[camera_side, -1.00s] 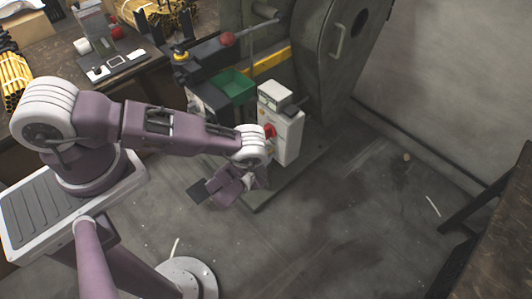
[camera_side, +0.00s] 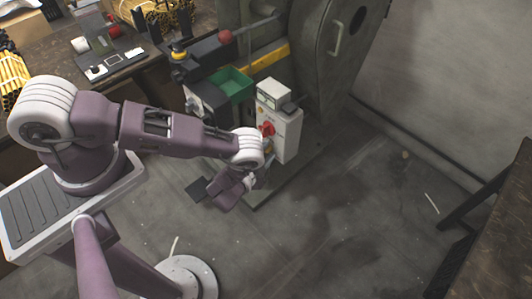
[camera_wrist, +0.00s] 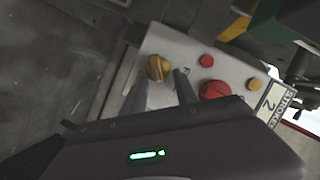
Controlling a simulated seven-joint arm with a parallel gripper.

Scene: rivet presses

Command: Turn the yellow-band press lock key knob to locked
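The yellow-band press (camera_side: 315,60) is a grey-green machine with a yellow stripe (camera_side: 271,58). A pale control box (camera_side: 284,128) is on its front. In the wrist view the lock key knob (camera_wrist: 158,68) is a yellow-gold knob on the box's face (camera_wrist: 187,52). My gripper (camera_wrist: 161,84) is open, its two fingers pointing at the box. The knob appears just ahead of the gap between the fingertips, nearer the left one. I cannot tell whether either finger touches it. In the side view my wrist hides the knob and fingertips.
The box also bears a large red knob (camera_wrist: 215,90), a small red button (camera_wrist: 207,61), a yellow button (camera_wrist: 253,84) and a counter reading 2 (camera_wrist: 273,101). A green bin (camera_side: 233,84) is beside the box. The floor to the right is mostly clear.

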